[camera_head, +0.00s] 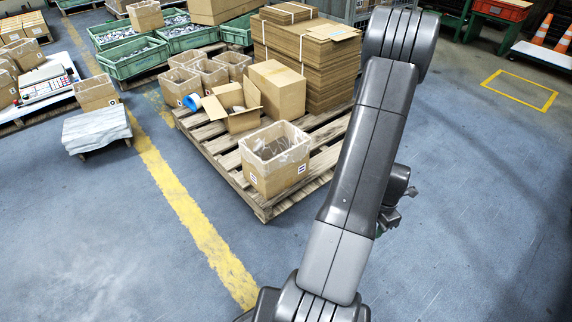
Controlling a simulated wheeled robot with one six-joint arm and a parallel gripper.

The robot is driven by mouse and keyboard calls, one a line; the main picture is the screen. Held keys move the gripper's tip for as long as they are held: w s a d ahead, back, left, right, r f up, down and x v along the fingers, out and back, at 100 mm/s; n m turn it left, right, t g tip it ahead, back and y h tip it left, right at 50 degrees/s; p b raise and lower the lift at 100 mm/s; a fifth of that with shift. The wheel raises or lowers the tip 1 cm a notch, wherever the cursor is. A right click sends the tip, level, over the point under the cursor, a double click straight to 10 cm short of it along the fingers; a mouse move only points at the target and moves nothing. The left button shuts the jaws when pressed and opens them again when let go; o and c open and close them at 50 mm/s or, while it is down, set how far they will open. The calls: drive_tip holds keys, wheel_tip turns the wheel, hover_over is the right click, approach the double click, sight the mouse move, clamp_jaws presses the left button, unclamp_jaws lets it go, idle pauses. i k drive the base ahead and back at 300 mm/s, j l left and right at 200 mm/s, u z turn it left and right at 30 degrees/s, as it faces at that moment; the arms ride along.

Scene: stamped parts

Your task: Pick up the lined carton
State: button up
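An open-topped cardboard carton (275,182) with a clear plastic liner folded over its rim stands upright at the near corner of the wooden pallet (240,180). It has a small label on its side. My gripper (392,216) is to the right of this carton, apart from it and partly hidden behind my arm. Its fingers are too small and covered to show whether they are open. Several similar lined cartons (181,88) stand at the pallet's far left.
An open-flapped carton (238,122), a closed carton (277,90), a blue roll (192,102) and a tall stack of flat cardboard (310,62) share the pallet. Green crates (130,62) stand behind. Floor is free left and right of the pallet.

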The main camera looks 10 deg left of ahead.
sight(274, 157)
drive_tip(key=i+j+u, duration=0.2)
drive_tip(key=i, duration=0.25)
drive_tip(key=i+j+u, duration=0.2)
drive_tip(key=i, duration=0.25)
drive_tip(key=i+j+u, duration=0.2)
drive_tip(key=i, duration=0.3)
